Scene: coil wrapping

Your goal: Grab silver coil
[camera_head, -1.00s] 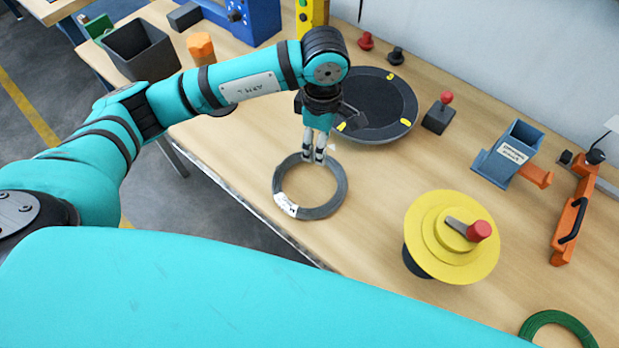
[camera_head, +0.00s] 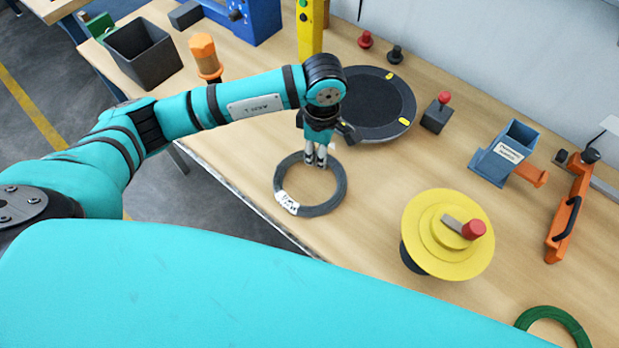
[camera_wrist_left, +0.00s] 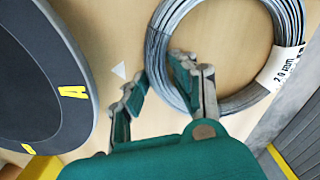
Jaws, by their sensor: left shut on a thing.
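The silver coil (camera_head: 279,183) is a grey wire ring with a white label, near the front edge of the wooden workbench. It also shows in the left wrist view (camera_wrist_left: 157,46), with its label at the right. My left gripper (camera_head: 316,163) points down at the coil's far side. In the left wrist view my left gripper (camera_wrist_left: 156,80) has one finger on each side of the wire band and is shut on it. The fingertips partly cover the band. The coil looks flat at bench level; any small lift cannot be told. My right gripper is out of view.
A dark round turntable (camera_head: 378,105) with yellow marks lies just behind the coil. A yellow disc with a red knob (camera_head: 448,235) stands to the right. A green coil (camera_head: 560,316) lies at the lower right. Bare bench lies between the coil and the yellow disc.

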